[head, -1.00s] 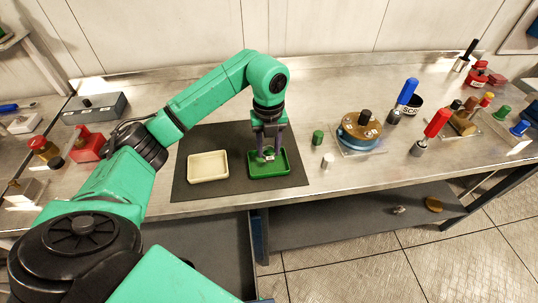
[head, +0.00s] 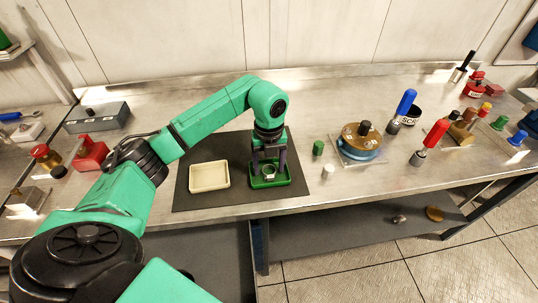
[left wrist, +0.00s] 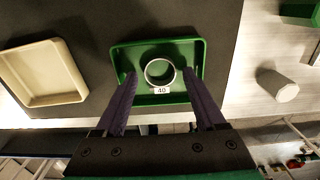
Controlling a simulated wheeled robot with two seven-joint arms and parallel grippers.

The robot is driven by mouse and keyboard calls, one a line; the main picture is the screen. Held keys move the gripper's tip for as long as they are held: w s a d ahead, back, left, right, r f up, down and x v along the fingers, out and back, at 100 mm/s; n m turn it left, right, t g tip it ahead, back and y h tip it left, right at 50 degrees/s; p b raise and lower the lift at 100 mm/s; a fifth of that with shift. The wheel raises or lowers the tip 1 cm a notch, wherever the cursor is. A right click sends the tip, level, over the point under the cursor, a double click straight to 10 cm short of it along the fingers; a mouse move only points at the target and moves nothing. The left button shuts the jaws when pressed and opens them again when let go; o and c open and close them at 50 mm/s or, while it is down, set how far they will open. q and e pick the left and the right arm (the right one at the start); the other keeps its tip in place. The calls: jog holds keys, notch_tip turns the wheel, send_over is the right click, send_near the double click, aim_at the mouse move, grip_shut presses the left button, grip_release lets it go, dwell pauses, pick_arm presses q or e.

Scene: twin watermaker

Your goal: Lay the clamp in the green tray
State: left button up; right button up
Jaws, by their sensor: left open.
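The clamp (left wrist: 160,72) is a metal ring with a white tag reading 40. It lies in the green tray (left wrist: 118,58), near its middle, and also shows small in the head view (head: 269,171). The green tray (head: 285,181) sits on the dark mat. My left gripper (left wrist: 160,75) is open, its two fingers pointing down on either side of the clamp with gaps between them and the ring. In the head view my left gripper (head: 269,170) is over the tray. My right gripper is out of view.
A cream tray (head: 209,177) stands left of the green tray on the dark mat (head: 235,148). The bench's front edge is close to the trays.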

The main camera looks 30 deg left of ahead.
pick_arm(q)
notch_tip(320, 180, up, 6)
jog(key=shift+f+b, duration=0.2)
jog(key=shift+b, duration=0.65)
notch_tip(320, 180, up, 6)
jog(key=shift+p, duration=0.4)
